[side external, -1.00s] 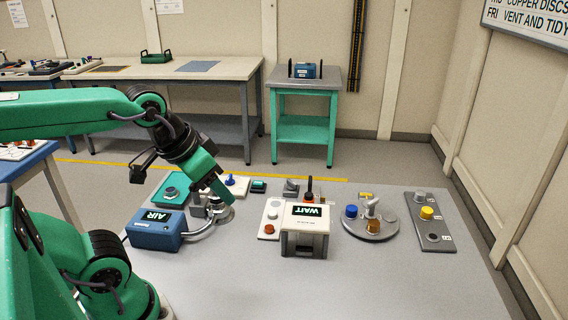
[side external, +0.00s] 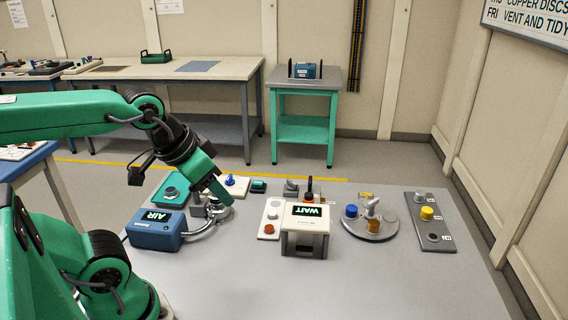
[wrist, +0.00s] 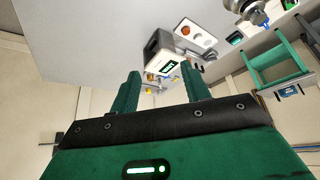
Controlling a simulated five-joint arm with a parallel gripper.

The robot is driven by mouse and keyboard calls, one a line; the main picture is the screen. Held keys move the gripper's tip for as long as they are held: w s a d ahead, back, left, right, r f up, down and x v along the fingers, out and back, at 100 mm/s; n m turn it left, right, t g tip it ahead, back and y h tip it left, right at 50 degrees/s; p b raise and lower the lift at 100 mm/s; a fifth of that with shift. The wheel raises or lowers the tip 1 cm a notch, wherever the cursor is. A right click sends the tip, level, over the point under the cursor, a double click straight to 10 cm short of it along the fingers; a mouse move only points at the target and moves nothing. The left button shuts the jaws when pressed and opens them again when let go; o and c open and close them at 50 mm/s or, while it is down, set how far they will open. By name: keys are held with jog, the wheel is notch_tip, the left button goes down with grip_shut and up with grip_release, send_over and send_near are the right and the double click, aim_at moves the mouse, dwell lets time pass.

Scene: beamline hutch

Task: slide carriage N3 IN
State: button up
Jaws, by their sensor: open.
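I cannot pick out carriage N3 for sure, because the small labels are unreadable. A grey strip (side external: 433,231) with a yellow knob (side external: 427,213) and small white labels lies at the right of the table. My gripper (side external: 224,197) points down beside a round metal fitting (side external: 218,213), at the left of the table; whether they touch is unclear. In the wrist view my gripper (wrist: 163,82) shows two green fingers spread apart, with nothing held between them. A white box with a WAIT screen (side external: 307,211) stands to its right; it also shows beyond the fingers in the wrist view (wrist: 166,67).
A blue AIR box (side external: 153,232) with a curved hose stands left of the gripper. A white panel with knobs (side external: 269,217) is next to the WAIT box. A round grey plate (side external: 370,231) carries a blue cap and an amber jar. The table's front is clear.

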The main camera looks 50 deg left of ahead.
jog(key=c, duration=0.3)
jog(key=n+y, duration=0.1)
jog(key=n, duration=0.8)
send_over(310, 178)
jog(key=s+d, duration=0.1)
jog(key=s, duration=0.3)
notch_tip(310, 178, down, 12)
jog(key=r, duration=0.1)
jog(key=shift+d+f+g, duration=0.2)
jog(key=shift+f+g, duration=0.05)
jog(key=shift+g, duration=0.15)
jog(key=shift+f, duration=0.1)
jog(key=shift+a+x, duration=0.1)
jog(key=shift+x, duration=1.75)
jog(key=shift+a+x, duration=0.15)
jog(key=shift+x, duration=1.75)
